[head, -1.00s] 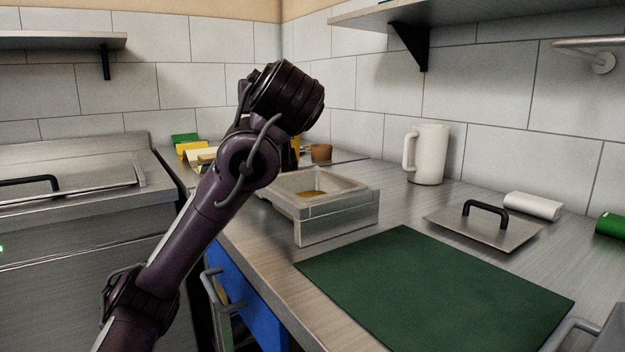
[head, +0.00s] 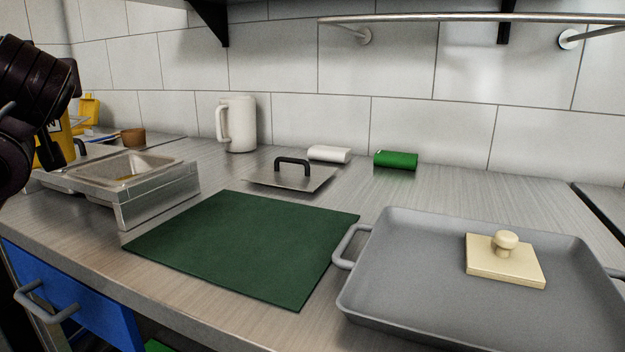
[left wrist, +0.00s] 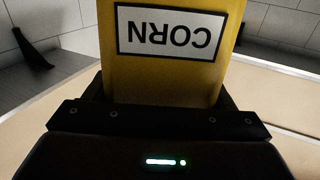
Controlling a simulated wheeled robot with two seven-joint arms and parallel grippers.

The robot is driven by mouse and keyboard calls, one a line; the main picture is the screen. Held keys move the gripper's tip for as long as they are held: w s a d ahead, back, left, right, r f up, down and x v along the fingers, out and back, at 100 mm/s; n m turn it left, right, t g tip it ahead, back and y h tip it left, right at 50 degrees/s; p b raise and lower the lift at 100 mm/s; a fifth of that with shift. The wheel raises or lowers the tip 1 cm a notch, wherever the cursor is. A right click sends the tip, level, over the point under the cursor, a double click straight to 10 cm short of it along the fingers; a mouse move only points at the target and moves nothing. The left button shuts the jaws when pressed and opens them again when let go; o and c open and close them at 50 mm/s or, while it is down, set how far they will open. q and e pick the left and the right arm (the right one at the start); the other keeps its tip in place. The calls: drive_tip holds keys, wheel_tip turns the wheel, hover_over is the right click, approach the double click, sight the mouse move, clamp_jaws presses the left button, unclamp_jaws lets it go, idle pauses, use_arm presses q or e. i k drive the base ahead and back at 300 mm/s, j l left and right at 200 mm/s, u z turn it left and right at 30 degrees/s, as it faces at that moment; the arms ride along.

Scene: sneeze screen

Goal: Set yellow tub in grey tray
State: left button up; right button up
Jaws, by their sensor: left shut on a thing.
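The yellow tub (head: 67,137) is at the far left of the head view, partly hidden by my left arm. In the left wrist view the yellow tub (left wrist: 165,78) fills the upper middle, and its CORN label appears upside down. My left gripper (left wrist: 160,108) is shut on it. In the head view my left gripper (head: 52,155) is beside the metal container, far left of the tray. The grey tray (head: 405,285) lies at the front right of the counter, with a handle at its left side. My right gripper is in no view.
A cream lid with a knob (head: 505,262) lies in the tray. Between tub and tray are a metal container (head: 155,195), a green mat (head: 245,245) and a flat metal lid (head: 290,180).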

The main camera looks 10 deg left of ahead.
sight(428, 297)
drive_tip(key=k, duration=1.3)
